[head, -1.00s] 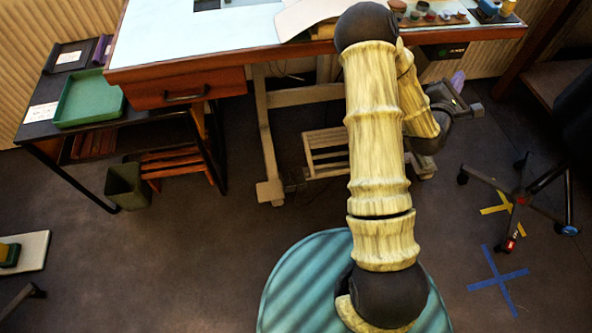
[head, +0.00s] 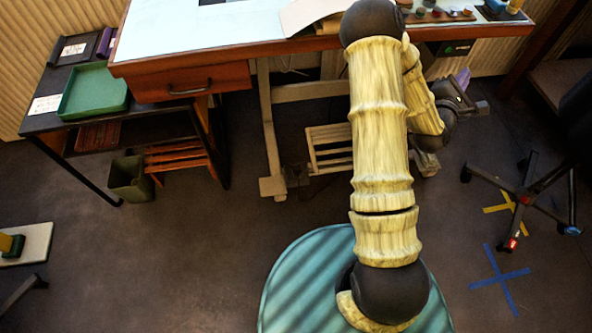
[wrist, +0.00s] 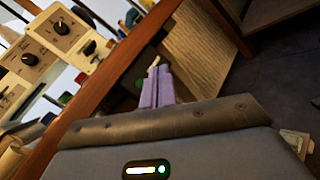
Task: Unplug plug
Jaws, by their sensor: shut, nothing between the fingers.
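My gripper (wrist: 156,78) shows in the wrist view as two lavender fingers lying side by side, shut and empty, beside the table's wooden edge. In the head view only a bit of lavender at my gripper (head: 463,75) shows, past my arm and just below the table's right part. A dark box with a small green display (head: 457,48) hangs under the table edge close above it. I cannot make out the plug in either view. My arm covers part of the area under the table.
The worktable (head: 180,48) has a wooden drawer (head: 190,83) at left. A control box with knobs (wrist: 62,30) stands on it in the wrist view. A wheeled chair base (head: 523,197) stands at right. A side table with a green tray (head: 93,91) stands at left. Open floor lies between.

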